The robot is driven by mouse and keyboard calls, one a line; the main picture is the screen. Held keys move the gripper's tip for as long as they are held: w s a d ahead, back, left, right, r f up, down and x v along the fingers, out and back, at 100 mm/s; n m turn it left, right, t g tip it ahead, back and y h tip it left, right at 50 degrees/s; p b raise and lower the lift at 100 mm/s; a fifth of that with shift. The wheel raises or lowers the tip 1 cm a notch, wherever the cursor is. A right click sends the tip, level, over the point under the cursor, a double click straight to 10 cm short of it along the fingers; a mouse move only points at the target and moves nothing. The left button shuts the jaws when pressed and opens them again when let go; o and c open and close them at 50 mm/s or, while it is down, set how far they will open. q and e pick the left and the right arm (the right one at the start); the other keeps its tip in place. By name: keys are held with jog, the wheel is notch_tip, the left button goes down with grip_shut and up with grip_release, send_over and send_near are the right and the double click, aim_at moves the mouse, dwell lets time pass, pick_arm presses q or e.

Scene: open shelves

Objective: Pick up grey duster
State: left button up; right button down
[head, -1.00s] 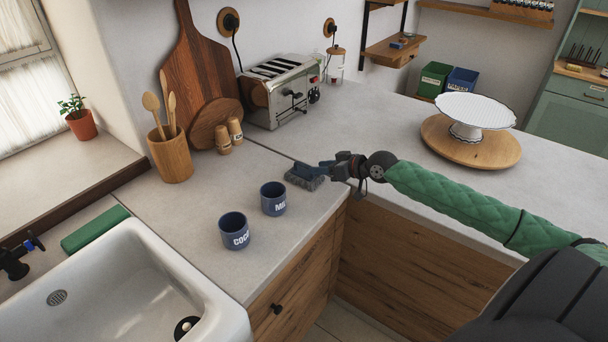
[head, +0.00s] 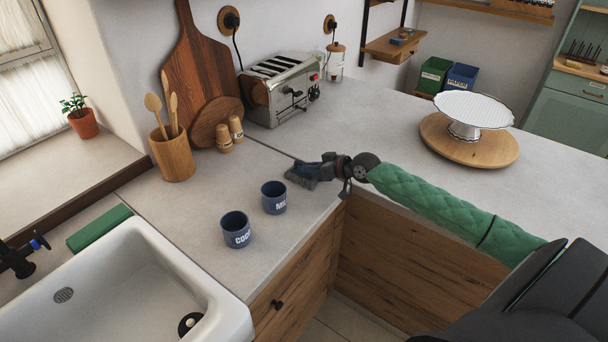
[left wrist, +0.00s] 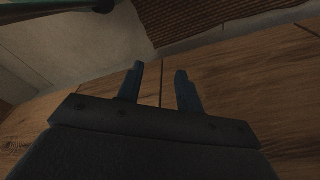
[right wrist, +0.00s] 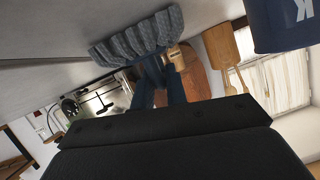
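The grey duster (head: 300,177) is at the counter's inner corner, right of the two blue mugs, with its bristle head toward the left. My right gripper (head: 325,169) reaches it from the right. In the right wrist view the ridged grey duster head (right wrist: 138,40) lies just beyond my right fingertips (right wrist: 159,70), which are close together at its near side and appear shut on it. The fingers hide the part they hold. My left gripper shows only in the left wrist view (left wrist: 159,72); its fingers are apart with nothing between them, in front of wooden cabinet fronts.
Two blue mugs (head: 274,198) (head: 236,230) stand left of the duster. A toaster (head: 281,90) and two small wooden shakers (head: 236,129) are behind. A white sink (head: 150,255) is at the front left. A cake stand (head: 472,112) stands on the right counter, which is otherwise mostly clear.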

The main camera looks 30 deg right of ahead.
dwell(0.3)
